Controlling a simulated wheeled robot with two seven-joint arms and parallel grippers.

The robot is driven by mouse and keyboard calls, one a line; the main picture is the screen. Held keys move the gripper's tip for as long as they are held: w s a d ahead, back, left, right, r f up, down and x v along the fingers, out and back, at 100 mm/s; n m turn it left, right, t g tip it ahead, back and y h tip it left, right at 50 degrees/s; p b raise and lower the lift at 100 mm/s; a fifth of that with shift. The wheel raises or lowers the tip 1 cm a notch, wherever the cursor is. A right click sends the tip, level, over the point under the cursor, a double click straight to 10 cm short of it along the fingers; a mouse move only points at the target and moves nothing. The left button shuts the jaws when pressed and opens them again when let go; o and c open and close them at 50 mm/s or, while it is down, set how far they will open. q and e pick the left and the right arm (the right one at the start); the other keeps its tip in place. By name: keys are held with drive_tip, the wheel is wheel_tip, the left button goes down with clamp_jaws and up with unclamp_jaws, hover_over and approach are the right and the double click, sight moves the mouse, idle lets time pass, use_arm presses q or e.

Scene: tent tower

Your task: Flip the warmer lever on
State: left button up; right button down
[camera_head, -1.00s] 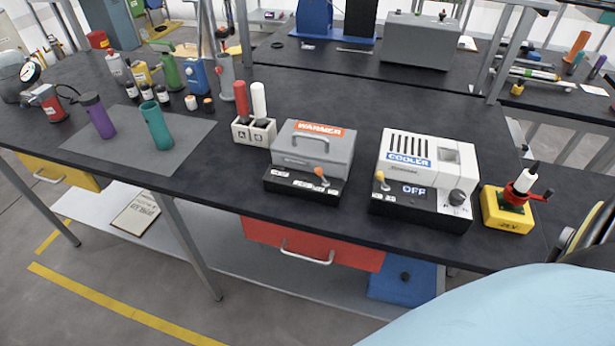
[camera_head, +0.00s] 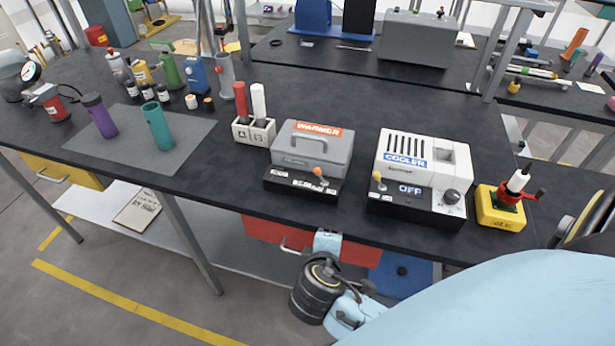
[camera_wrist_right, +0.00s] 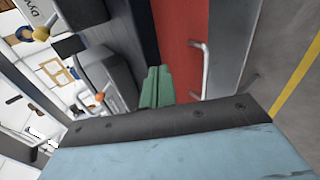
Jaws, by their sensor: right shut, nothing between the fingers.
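The warmer (camera_head: 312,150) is a grey box with an orange label and a top handle, standing on a black base near the table's front edge. Its lever (camera_head: 319,172) has an orange knob and sits at the right of the front panel; whether it is on or off I cannot tell. In the right wrist view the orange knob (camera_wrist_right: 99,98) is left of my right gripper (camera_wrist_right: 156,74). The gripper's green fingers are shut and empty, apart from the lever, with the red drawer behind them. My left gripper is not in view.
The white cooler (camera_head: 425,160), its display reading OFF, stands right of the warmer. A two-slot holder (camera_head: 254,133) with red and white handles stands left. The table's front edge and red drawer (camera_head: 262,229) with its handle (camera_wrist_right: 204,66) are near my right arm.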

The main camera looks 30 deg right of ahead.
sight(320, 176)
drive_tip(key=w+a+r+n+t+h, duration=0.3)
drive_tip(key=w+r+n+t, duration=0.2)
drive_tip(key=w+r+n, duration=0.1)
drive_tip(key=shift+w+r+t, duration=0.25)
drive_tip(key=shift+r+t, duration=0.15)
drive_tip(key=x, duration=1)
drive_tip(key=shift+d, duration=0.2)
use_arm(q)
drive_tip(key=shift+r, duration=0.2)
use_arm(e)
drive_tip(key=shift+s, duration=0.1)
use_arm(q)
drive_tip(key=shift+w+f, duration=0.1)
use_arm(e)
drive_tip(key=shift+a, duration=0.1)
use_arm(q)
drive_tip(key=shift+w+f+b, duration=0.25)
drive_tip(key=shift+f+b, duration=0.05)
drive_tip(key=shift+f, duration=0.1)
use_arm(e)
drive_tip(key=shift+r+m, duration=0.1)
drive_tip(key=shift+m, duration=0.2)
